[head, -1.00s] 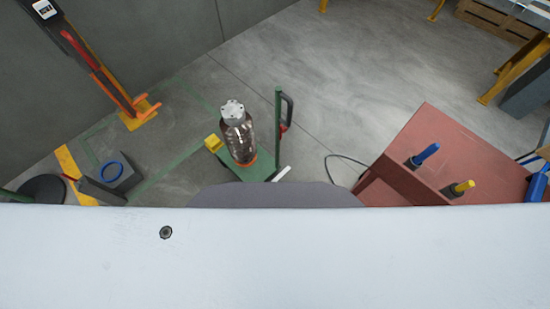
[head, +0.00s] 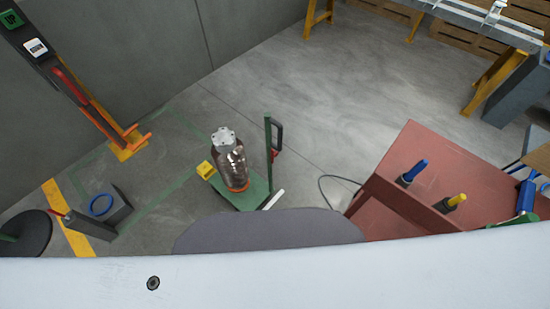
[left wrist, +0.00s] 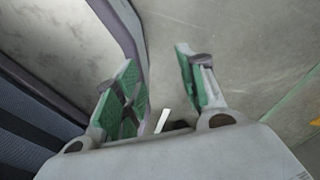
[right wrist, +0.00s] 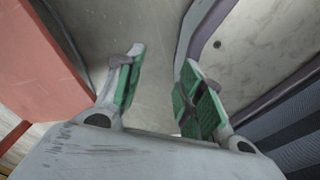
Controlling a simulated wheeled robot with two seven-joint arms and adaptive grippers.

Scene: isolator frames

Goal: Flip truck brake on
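The truck, a low green platform (head: 247,196) with an upright green post and a dark handle (head: 277,136), stands on the floor in the head view. I cannot tell which part is the brake. My left gripper (left wrist: 158,82) is open and empty in the left wrist view, with a white strip (left wrist: 162,121) beyond it. My right gripper (right wrist: 160,84) is open and empty. Neither gripper shows in the head view.
A red bench (head: 430,160) with blue (head: 412,172) and yellow (head: 451,203) handles stands at right. A grey box with a blue ring (head: 101,205) and an orange-forked lift (head: 126,146) stand at left. A cable (head: 325,184) lies beside the bench. Floor beyond the truck is clear.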

